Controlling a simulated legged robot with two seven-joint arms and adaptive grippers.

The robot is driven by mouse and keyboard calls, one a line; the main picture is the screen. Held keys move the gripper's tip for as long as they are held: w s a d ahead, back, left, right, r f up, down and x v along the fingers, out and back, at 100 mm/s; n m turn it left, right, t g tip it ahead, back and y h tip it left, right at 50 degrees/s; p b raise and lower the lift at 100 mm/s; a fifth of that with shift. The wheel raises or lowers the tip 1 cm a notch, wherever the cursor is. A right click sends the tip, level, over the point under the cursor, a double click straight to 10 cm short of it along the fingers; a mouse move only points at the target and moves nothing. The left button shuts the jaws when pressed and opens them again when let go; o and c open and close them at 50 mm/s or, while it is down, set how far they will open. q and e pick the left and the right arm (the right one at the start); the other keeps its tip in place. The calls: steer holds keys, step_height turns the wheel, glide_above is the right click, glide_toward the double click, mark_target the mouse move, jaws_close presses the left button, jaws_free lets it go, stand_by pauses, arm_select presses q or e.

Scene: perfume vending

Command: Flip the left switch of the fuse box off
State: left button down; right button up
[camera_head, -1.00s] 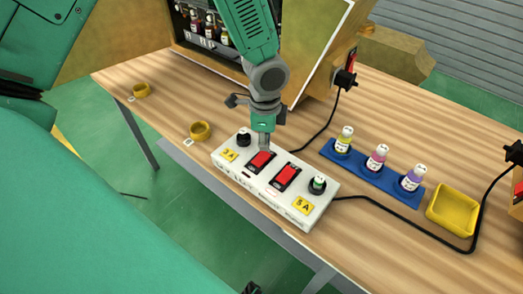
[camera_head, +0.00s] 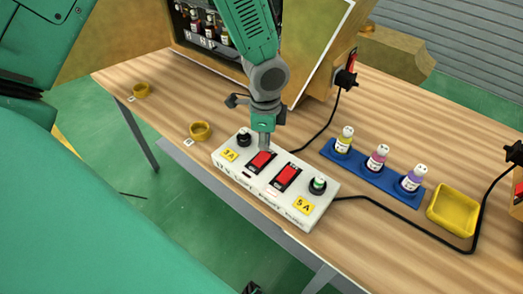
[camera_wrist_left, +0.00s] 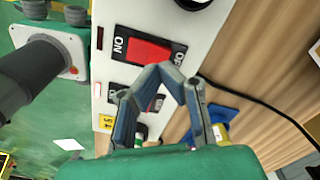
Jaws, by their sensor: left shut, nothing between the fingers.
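The white fuse box (camera_head: 230,183) lies on the wooden table with two red rocker switches on its top. The left switch (camera_head: 261,160) is red in a black frame; in the left wrist view it (camera_wrist_left: 148,50) shows large with "ON" and "OFF" lettering at its ends. The right switch (camera_head: 287,176) is beside it. My left gripper (camera_head: 264,148) is shut and empty, pointing down at the back end of the left switch. In the left wrist view its fingertips (camera_wrist_left: 160,70) are close to the switch; I cannot tell whether they touch. My right gripper is not in view.
A black knob (camera_head: 243,138) and a green-topped knob (camera_head: 317,184) stand on the box. To the right are a blue rack (camera_head: 372,179) with three bottles and a yellow tray (camera_head: 453,212). Black cables cross the table. A vending cabinet (camera_head: 322,60) stands behind.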

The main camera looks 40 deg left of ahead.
mark_target(265, 154)
arm_select(q)
steer(key=shift+f+b, duration=0.7)
steer(key=shift+f, duration=0.7)
stand_by(0.5)
step_height(265, 154, up, 7)
steer(key=p, duration=0.7)
steer(key=shift+r, duration=0.1)
stand_by(0.4)
